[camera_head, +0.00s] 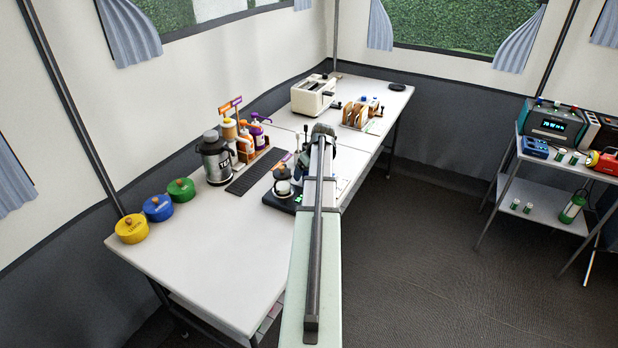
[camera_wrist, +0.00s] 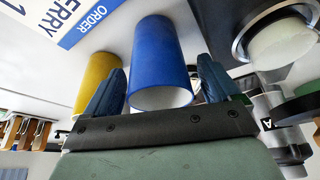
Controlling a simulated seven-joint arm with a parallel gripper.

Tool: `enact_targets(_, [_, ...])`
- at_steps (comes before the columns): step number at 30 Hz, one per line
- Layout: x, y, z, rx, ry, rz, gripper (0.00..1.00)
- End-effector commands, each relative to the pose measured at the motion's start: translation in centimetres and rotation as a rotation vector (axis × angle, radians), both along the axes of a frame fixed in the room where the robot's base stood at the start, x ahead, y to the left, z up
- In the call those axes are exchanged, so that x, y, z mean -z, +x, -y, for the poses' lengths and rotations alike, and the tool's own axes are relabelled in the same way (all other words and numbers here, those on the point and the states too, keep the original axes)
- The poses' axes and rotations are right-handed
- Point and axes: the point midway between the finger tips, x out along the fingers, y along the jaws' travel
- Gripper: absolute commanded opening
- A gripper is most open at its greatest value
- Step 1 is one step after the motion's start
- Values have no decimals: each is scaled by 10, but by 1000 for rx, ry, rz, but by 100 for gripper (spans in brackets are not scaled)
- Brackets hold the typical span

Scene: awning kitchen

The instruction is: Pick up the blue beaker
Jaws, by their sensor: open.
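The blue beaker (camera_wrist: 158,55) stands on the white table in the wrist view, with its pale open rim towards the camera. My gripper (camera_wrist: 160,70) is open. Its two dark blue fingers show on either side of the beaker, with a narrow gap on each side; how deep they reach along it is hard to tell. Nothing is held. In the head view my arm covers this part of the table, and I cannot make out the blue beaker there.
A yellow beaker (camera_wrist: 95,80) stands close beside the left finger. A printed card (camera_wrist: 65,22) lies nearby, and a dark device (camera_wrist: 225,18) is at the right. In the head view, a toaster (camera_head: 313,95), toast rack (camera_head: 357,113), kettle-like jug (camera_head: 215,160) and lidded pots (camera_head: 158,208) occupy the table (camera_head: 215,270).

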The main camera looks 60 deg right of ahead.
Motion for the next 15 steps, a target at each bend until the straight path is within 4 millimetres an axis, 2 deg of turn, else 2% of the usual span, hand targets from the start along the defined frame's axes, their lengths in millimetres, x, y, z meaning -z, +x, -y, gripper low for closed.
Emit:
enact_targets(2, [0,0,0,0,0,0,89])
enact_targets(15, [0,0,0,0,0,0,48])
